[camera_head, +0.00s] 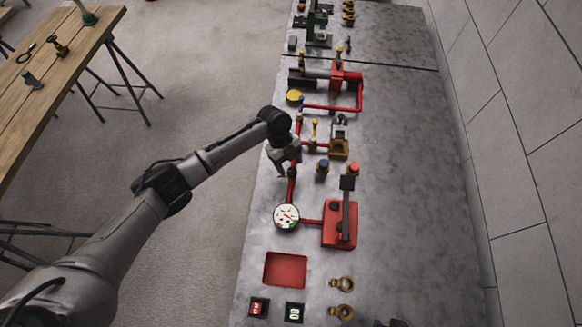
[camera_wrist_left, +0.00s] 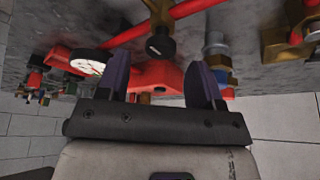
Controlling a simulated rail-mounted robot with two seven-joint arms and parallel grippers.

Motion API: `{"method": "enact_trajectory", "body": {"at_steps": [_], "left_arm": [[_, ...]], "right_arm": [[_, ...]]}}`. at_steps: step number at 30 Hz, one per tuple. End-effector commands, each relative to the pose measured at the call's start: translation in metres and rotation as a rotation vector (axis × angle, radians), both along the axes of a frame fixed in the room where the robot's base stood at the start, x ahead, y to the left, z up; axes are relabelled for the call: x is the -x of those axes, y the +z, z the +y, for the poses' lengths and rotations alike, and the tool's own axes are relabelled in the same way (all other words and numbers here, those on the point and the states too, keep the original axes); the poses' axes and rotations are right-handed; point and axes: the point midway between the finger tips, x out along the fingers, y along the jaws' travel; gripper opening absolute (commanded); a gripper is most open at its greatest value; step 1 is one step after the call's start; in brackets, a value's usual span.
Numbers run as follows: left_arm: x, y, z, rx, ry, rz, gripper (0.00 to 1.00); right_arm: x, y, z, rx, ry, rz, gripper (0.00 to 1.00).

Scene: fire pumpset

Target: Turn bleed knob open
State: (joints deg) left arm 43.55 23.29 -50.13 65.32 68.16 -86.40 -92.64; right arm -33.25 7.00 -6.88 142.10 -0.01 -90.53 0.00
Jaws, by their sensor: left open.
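A small dark round knob (camera_wrist_left: 160,45) on a brass fitting shows in the left wrist view, on the red pipe run; I take it for the bleed knob. My left gripper (camera_wrist_left: 160,80) is open, with its two dark fingers apart. The knob lies between and beyond the fingertips, and nothing is held. In the head view my left gripper (camera_head: 286,168) is over the red pipe, beyond the round gauge (camera_head: 287,216). There the gripper hides the fitting, and contact cannot be told. My right gripper cannot be made out.
A red hand pump (camera_head: 339,225) stands right of the gauge.

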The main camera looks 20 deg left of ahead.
Motion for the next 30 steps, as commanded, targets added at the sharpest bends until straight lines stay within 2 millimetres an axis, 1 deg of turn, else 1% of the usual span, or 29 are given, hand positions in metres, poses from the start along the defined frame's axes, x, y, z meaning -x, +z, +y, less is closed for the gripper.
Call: {"method": "enact_trajectory", "body": {"at_steps": [3,7,12,20,30], "left_arm": [[0.003,-0.013,-0.005,0.001,0.001,0.002,0.6],[0.005,-0.021,-0.008,0.0,0.001,0.002,0.6],[0.005,-0.025,-0.009,0.0,0.0,0.0,0.6],[0.005,-0.026,-0.009,0.0,0.0,0.0,0.6],[0.005,-0.025,-0.009,0.0,0.0,0.0,0.28]], "right_arm": [[0.0,0.001,0.001,-0.003,-0.002,-0.001,0.43],[0.0,0.001,0.002,-0.005,-0.004,0.0,0.43],[0.0,0.001,0.002,-0.007,-0.004,0.0,0.43],[0.0,0.001,0.002,-0.007,-0.004,0.0,0.43],[0.0,0.001,-0.001,0.003,0.002,0.0,0.43]]}}
